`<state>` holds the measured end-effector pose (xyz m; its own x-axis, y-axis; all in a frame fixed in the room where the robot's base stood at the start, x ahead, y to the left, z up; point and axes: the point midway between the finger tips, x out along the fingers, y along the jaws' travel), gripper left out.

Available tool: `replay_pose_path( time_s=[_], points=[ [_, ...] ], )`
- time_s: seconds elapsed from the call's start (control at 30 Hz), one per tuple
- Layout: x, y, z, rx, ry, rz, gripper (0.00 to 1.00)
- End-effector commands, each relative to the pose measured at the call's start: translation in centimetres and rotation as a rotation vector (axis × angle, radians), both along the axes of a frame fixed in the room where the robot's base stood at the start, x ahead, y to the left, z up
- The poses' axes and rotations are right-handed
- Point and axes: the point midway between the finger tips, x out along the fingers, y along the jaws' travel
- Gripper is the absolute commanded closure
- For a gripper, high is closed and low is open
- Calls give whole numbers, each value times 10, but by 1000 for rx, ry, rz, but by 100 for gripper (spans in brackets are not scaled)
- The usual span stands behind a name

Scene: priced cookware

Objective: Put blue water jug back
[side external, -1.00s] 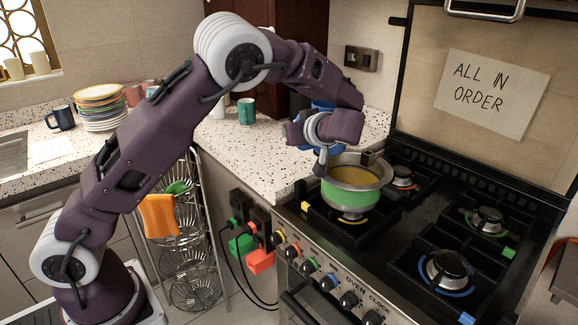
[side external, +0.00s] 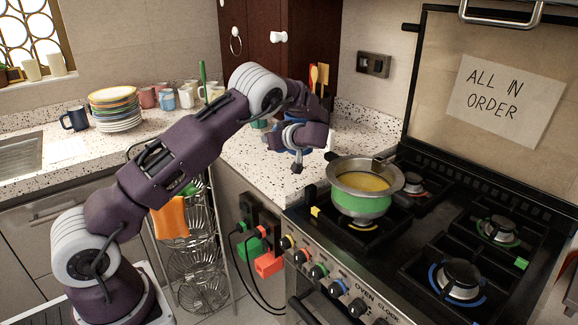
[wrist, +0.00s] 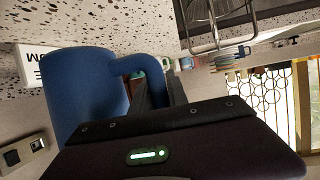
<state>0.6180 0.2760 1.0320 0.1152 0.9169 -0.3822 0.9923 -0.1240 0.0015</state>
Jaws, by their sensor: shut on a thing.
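The blue water jug (wrist: 82,100) fills the left of the wrist view, with its handle (wrist: 145,64) toward my gripper. My gripper (wrist: 155,92) is shut on the jug at its handle. In the side view my gripper hangs over the speckled counter, left of the stove. There the jug is mostly hidden behind the wrist, with only a little blue showing.
A pot (side external: 363,186) of yellow liquid stands on the stove's near-left burner, right of my gripper. A teal cup (side external: 259,124) is partly behind my arm. Utensils (side external: 318,76) stand at the back. A white lettered card (wrist: 34,66) lies beside the jug in the wrist view.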

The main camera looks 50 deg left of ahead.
Motion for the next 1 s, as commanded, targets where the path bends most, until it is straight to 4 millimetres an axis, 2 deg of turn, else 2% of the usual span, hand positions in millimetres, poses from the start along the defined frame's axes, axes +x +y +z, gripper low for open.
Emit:
replay_pose_path(
  time_s=[0.03,0.1,0.27,0.4,0.73,0.77,0.83,1.0],
  points=[
    [0,0,-13,1,4,-1,100],
    [0,0,-25,0,2,-1,100],
    [0,0,-46,0,1,0,100],
    [0,0,-70,0,2,-1,100],
    [1,0,-73,1,-2,-1,100],
    [1,-1,-73,0,-2,-1,75],
    [0,-1,-73,0,-2,-1,61],
    [0,0,-73,0,-1,-1,59]
  ],
)
